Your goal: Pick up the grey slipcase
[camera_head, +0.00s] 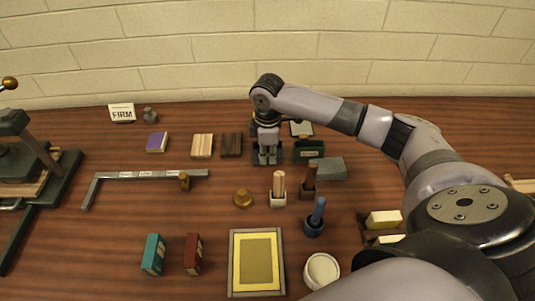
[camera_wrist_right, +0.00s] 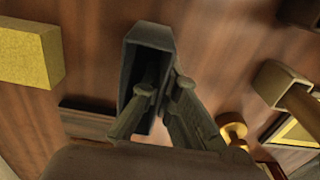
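The grey slipcase (camera_wrist_right: 150,35) is a dark grey, open-ended box in the upper middle of the right wrist view. My right gripper (camera_wrist_right: 165,88) is at its open end with fingers apart. One finger overlaps the dark opening and the other lies beside the right wall; I cannot tell whether either touches. In the head view my right gripper (camera_head: 267,158) points down at the middle back of the table and largely hides what is beneath it. My left gripper is not in view.
A dark wood block (camera_head: 231,145) and a striped block (camera_head: 202,146) lie left of the gripper. A green box (camera_head: 308,149) and a grey flat block (camera_head: 331,169) lie right.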

